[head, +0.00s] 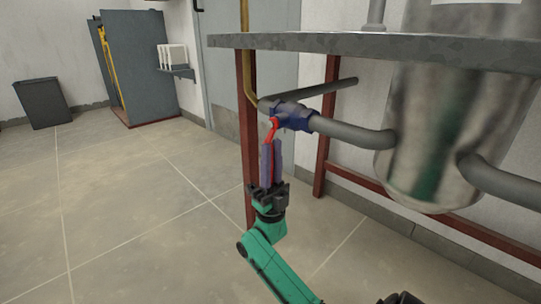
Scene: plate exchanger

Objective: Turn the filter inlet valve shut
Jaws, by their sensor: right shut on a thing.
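The filter inlet valve is a blue body (297,117) on a grey pipe, under the grey shelf and left of the steel filter vessel (432,150). Its red lever (274,129) points down from the valve. My right gripper (271,150) comes up from below on a green arm, and its two long fingers are shut on the red lever. The lower part of the lever is partly hidden between the fingers. My left gripper is not in the picture.
A grey shelf (370,42) on red legs stands above the valve. A brass pipe (246,70) runs down beside it. Grey pipes (350,133) join the valve and vessel. The floor to the left is clear up to a blue-grey cabinet (145,65) and a dark bin (43,104).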

